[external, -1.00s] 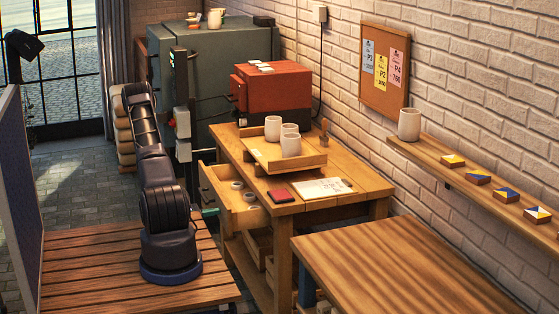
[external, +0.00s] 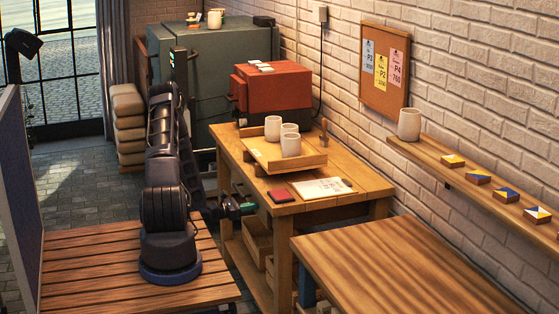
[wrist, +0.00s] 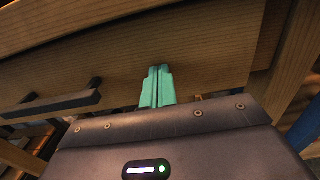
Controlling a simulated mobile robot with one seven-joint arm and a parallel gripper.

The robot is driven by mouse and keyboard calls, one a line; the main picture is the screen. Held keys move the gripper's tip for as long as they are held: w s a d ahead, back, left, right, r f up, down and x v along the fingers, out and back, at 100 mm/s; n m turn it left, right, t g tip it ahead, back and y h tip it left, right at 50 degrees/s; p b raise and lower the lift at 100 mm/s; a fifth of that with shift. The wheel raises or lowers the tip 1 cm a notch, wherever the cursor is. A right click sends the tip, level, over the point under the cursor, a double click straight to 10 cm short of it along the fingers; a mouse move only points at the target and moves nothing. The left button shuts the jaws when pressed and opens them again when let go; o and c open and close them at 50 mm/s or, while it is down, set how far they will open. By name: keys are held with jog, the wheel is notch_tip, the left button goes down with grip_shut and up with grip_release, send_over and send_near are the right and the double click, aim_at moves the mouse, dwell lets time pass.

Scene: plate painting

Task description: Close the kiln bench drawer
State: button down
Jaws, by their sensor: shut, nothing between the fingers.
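The kiln bench (external: 345,200) stands in the middle of the external view. Its drawer no longer juts out there; my arm hides part of the bench front. In the wrist view the wooden drawer front (wrist: 205,80) lies below the bench top's edge, with its dark bar handle (wrist: 50,106) to the left. My gripper (wrist: 157,72) is shut and empty, its green fingertips against or very near the drawer front, right of the handle. It also shows low at the bench front in the external view (external: 247,208). Whether the drawer is fully flush is hard to tell.
A wooden tray (external: 303,164) with white cups, a dark red block (external: 281,196) and a paper sheet sit on the bench top. Open boxes (external: 257,245) stand on the shelf below. A second table (external: 400,260) is close at right.

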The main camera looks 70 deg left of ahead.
jog(key=shift+w+r, duration=0.15)
jog(key=shift+w, duration=0.4)
jog(key=shift+s, duration=0.1)
jog(key=s, duration=1.5)
jog(key=w+d+r+m+g+h, duration=0.45)
jog(key=w+d+r+m, duration=0.25)
jog(key=d+r, duration=0.3)
jog(key=w+d+r+m+g+h, duration=0.4)
jog(key=w+d+r+m+h, duration=0.25)
jog(key=d+r+m, duration=0.35)
jog(key=s+d+r+m+g+y, duration=0.15)
jog(key=d+r+m+g, duration=0.5)
jog(key=d+r, duration=0.7)
jog(key=s+d+r+m+t+y, duration=0.1)
jog(key=s+d+r+m+y, duration=0.8)
jog(key=s+d+r+m, duration=0.3)
jog(key=s+d+r, duration=0.1)
jog(key=s+d, duration=0.2)
jog(key=shift+d+t, duration=0.3)
jog(key=shift+d, duration=0.1)
